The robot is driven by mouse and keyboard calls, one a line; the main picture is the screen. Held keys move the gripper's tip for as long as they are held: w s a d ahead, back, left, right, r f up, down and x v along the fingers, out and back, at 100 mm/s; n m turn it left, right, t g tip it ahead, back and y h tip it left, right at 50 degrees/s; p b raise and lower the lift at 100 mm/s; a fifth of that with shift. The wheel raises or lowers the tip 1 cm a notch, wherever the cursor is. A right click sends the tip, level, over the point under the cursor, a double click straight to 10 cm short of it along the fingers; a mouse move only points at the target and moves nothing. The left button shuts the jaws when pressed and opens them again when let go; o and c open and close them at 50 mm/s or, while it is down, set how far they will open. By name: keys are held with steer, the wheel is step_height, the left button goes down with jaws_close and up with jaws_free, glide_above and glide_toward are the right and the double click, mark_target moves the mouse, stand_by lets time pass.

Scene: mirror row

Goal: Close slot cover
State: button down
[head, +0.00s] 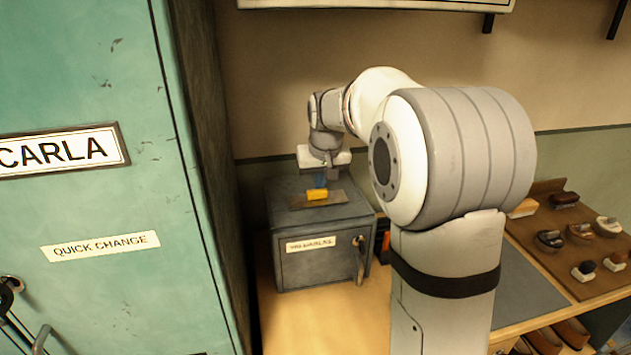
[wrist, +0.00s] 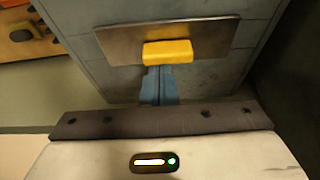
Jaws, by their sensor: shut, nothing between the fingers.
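The slot cover (head: 334,198) is a flat brown-grey metal plate with a yellow grip block (head: 317,194), on top of a grey metal box (head: 300,219). In the wrist view the plate (wrist: 115,42) lies across the box top, and the yellow block (wrist: 168,51) stands at its near edge. My gripper (head: 320,181) points down over the box top. In the wrist view its blue fingers (wrist: 159,86) are together and empty, right beside the block; I cannot tell whether they touch it. No open slot is visible.
The box has a labelled front door with a handle (head: 360,260) and stands on a wooden counter (head: 325,320). A tall green locker (head: 100,220) is close on the left. A brown rack with brushes (head: 580,235) lies on the right. The wall is close behind.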

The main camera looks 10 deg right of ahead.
mark_target(322, 202)
steer(key=shift+s+f, duration=0.15)
steer(key=shift+f, duration=0.1)
steer(key=shift+r, duration=0.1)
steer(key=shift+r, duration=0.35)
steer(key=v, duration=0.6)
steer(key=s+f, duration=0.3)
steer(key=s, duration=0.6)
steer(key=s+a+f, duration=0.1)
steer(key=s+f, duration=0.3)
steer(key=s, duration=0.6)
steer(key=s+f+g, duration=0.1)
steer(key=s+f, duration=0.3)
steer(key=s, duration=0.6)
steer(key=shift+a, duration=0.15)
